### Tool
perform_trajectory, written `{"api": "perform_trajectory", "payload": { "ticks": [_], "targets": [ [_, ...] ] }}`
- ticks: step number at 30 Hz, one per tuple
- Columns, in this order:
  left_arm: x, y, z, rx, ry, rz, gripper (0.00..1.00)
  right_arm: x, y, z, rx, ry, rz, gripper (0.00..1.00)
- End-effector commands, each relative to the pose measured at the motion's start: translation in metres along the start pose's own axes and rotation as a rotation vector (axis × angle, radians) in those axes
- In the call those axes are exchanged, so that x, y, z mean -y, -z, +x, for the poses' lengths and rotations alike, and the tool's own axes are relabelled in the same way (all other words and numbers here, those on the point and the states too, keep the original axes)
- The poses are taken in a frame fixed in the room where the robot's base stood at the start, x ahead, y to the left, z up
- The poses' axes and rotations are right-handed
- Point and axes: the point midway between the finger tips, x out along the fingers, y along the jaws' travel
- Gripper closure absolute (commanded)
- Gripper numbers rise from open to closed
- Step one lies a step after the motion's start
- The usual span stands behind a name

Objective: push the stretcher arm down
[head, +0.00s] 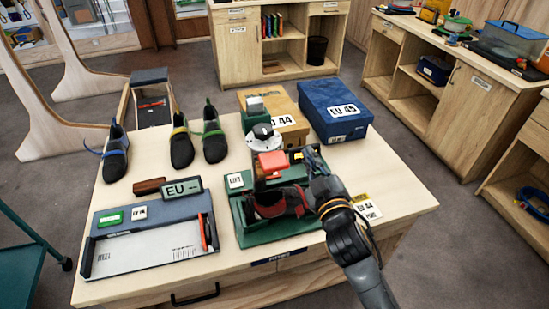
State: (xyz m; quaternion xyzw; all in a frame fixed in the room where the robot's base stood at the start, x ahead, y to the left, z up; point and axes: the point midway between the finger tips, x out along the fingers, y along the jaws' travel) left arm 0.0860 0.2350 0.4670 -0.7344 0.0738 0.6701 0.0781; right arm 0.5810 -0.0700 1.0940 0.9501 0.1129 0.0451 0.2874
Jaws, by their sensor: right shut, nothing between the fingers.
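The shoe stretcher has a green base (285,229) near the front right of the wooden table. A dark and red climbing shoe (275,205) sits in it. The stretcher arm has an orange-red pad (272,162), which stands raised above the shoe. My right gripper (312,160) is shut and empty, just right of the orange-red pad and apart from it as far as I can tell. My right wrist hides part of the stretcher's right side. My left gripper is not in view.
A "LIFT" card (235,181) stands left of the stretcher. Several shoes (181,150) and a sizing tray (150,254) occupy the left side.

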Motion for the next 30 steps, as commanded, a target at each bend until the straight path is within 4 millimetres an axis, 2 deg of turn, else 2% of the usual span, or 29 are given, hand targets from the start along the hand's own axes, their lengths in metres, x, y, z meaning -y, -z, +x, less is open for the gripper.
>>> {"api": "perform_trajectory", "payload": {
  "ticks": [1, 9, 13, 17, 21, 24, 27, 30],
  "targets": [
    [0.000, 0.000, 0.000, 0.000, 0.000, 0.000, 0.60, -0.004, 0.021, 0.006, -0.062, -0.010, -0.030, 1.00],
    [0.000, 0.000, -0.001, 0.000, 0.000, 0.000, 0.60, -0.011, 0.121, 0.019, -0.383, -0.050, -0.198, 1.00],
    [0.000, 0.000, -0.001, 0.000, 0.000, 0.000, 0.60, -0.007, 0.173, 0.016, -0.557, -0.063, -0.297, 1.00],
    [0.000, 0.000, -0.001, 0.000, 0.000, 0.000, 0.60, 0.003, 0.230, 0.005, -0.768, -0.070, -0.428, 1.00],
    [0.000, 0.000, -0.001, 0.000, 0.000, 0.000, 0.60, 0.028, 0.289, -0.019, -1.045, -0.059, -0.621, 1.00],
    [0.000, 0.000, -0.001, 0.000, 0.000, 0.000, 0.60, 0.058, 0.320, -0.042, -1.268, -0.023, -0.800, 1.00],
    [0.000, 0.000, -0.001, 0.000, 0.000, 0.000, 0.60, 0.089, 0.331, -0.062, -1.476, 0.042, -0.997, 1.00],
    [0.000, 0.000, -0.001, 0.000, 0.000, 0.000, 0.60, 0.117, 0.324, -0.076, -1.660, 0.139, -1.205, 1.00]
  ]
}}
